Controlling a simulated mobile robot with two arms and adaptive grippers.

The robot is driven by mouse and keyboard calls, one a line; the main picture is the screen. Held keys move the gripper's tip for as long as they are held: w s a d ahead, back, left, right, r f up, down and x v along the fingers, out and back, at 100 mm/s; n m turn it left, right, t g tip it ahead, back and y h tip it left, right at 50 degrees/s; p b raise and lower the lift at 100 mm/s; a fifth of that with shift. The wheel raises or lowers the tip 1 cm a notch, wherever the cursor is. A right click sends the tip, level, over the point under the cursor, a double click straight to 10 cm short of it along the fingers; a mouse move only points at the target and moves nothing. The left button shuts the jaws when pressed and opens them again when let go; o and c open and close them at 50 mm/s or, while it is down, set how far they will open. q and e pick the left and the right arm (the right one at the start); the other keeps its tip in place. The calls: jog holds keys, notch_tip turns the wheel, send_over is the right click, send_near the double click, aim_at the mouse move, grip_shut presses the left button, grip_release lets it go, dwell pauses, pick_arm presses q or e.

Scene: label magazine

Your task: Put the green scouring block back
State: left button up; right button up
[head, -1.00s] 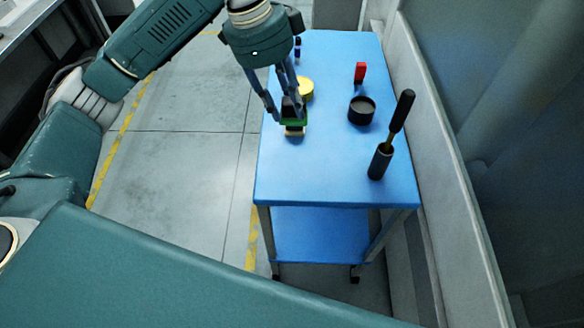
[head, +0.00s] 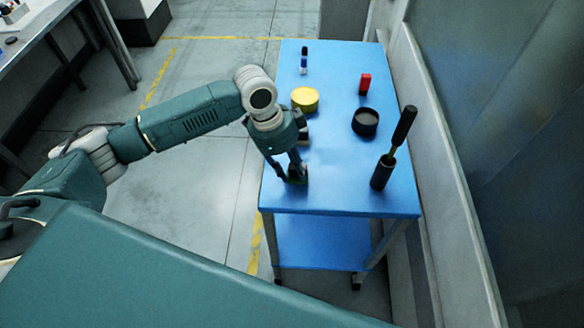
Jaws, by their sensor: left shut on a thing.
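My left gripper (head: 291,177) points down over the near left part of the blue trolley top (head: 340,190). It is shut on a small dark green block (head: 300,179), which I take to be the scouring block. The fingers hide much of the block, and I cannot tell whether it touches the top. My right gripper is not in view.
A yellow round tin (head: 305,99), a blue-and-white bottle with a dark cap (head: 304,62), a red block (head: 365,84) and a black round bowl (head: 365,122) stand farther back. A black holder (head: 382,172) with a black-handled tool (head: 404,125) stands right. The middle is clear.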

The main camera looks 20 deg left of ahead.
pick_arm(q)
jog(key=shift+f, duration=0.45)
jog(key=o, duration=1.1)
jog(key=shift+f, duration=0.1)
jog(key=b+v, duration=0.1)
jog(key=v, duration=1.1)
jog(key=shift+a+b, duration=0.1)
jog(key=shift+b, duration=0.25)
jog(key=shift+s, duration=0.1)
